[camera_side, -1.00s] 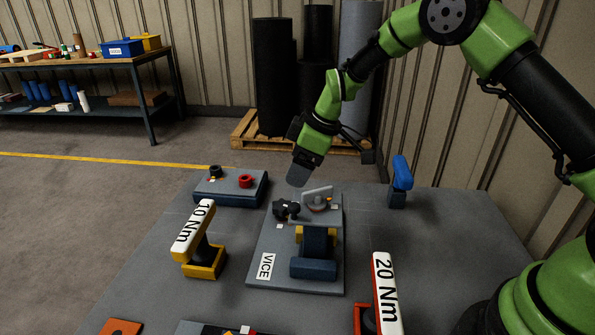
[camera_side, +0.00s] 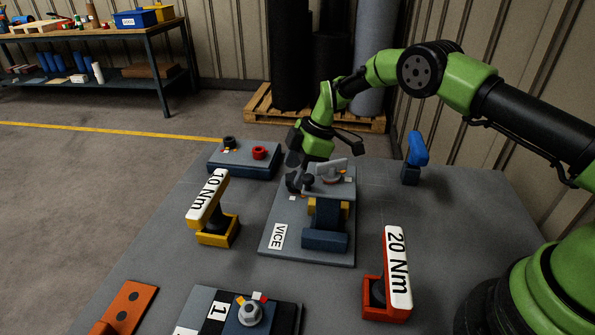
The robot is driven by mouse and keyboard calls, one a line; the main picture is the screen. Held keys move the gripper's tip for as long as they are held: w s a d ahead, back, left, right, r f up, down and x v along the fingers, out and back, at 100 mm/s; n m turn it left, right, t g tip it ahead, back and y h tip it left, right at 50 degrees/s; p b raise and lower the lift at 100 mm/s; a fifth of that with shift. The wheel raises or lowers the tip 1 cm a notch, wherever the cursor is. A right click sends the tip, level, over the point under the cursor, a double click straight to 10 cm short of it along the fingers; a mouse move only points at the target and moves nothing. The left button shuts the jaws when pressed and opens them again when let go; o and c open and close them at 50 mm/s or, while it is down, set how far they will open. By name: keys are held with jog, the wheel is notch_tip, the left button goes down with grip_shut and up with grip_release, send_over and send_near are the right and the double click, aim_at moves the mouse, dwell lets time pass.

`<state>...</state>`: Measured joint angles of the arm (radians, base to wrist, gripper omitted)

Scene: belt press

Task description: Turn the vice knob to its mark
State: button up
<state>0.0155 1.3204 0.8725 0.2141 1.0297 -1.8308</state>
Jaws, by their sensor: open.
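The vice (camera_side: 326,228) stands on a grey base plate labelled VICE (camera_side: 280,236) in the middle of the table.
A yellow 10 Nm tool (camera_side: 212,212) stands left of the vice and a red 20 Nm tool (camera_side: 391,278) stands front right. A blue-handled tool (camera_side: 414,158) is at the right. A block with black and red knobs (camera_side: 243,160) is behind left.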

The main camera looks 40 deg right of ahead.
jog(key=shift+a+f, duration=0.15)
jog(key=shift+f, duration=0.3)
jog(key=c, duration=0.9)
jog(key=shift+s+m+t+h, duration=0.1)
jog(key=shift+m+t+h, duration=0.35)
jog(key=shift+m, duration=1.1)
jog(key=shift+m+t+h, duration=0.35)
jog(key=shift+m+t, duration=0.2)
jog(key=shift+m, duration=1)
jog(key=o, duration=0.9)
